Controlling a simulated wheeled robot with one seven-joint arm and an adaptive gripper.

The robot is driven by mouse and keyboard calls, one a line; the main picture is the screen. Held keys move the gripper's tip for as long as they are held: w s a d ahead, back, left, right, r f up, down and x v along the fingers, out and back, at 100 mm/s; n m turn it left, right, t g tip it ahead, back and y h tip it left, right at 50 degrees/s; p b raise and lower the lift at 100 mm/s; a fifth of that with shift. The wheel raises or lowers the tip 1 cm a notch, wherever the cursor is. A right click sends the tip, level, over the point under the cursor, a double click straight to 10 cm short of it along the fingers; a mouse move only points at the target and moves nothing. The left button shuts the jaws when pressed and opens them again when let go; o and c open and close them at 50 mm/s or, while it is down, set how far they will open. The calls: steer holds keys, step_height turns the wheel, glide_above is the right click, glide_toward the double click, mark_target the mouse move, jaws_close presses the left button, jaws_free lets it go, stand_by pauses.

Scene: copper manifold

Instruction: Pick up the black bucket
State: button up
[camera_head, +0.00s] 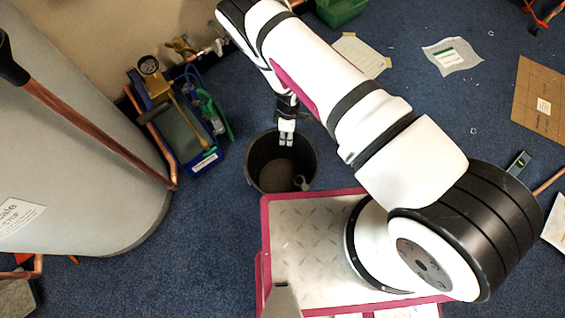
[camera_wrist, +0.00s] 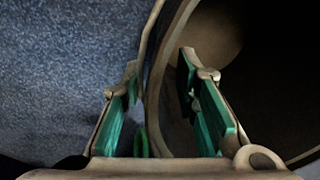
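The black bucket (camera_head: 265,175) stands upright on the blue carpet in the head view, just beyond my white base plate, with its mouth facing up. A small grey item (camera_head: 302,184) shows at its near right inner side. My gripper (camera_head: 286,138) is at the bucket's far rim, pointing down. In the wrist view, my gripper (camera_wrist: 158,72) is open and straddles the wall of the bucket (camera_wrist: 222,38). The left finger is outside over the carpet and the right finger is inside. A gap shows between the left finger and the wall.
A blue tool tray (camera_head: 205,163) with a gauge and a green-handled tool lies left of the bucket. A large grey cylinder (camera_head: 90,180) with copper pipes stands further left. A green crate (camera_head: 340,12), papers (camera_head: 452,56) and cardboard (camera_head: 540,100) lie at the back and right.

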steer(key=shift+s+f, duration=0.1)
steer(key=shift+f, duration=0.85)
jaws_close()
steer(key=shift+r, duration=0.2)
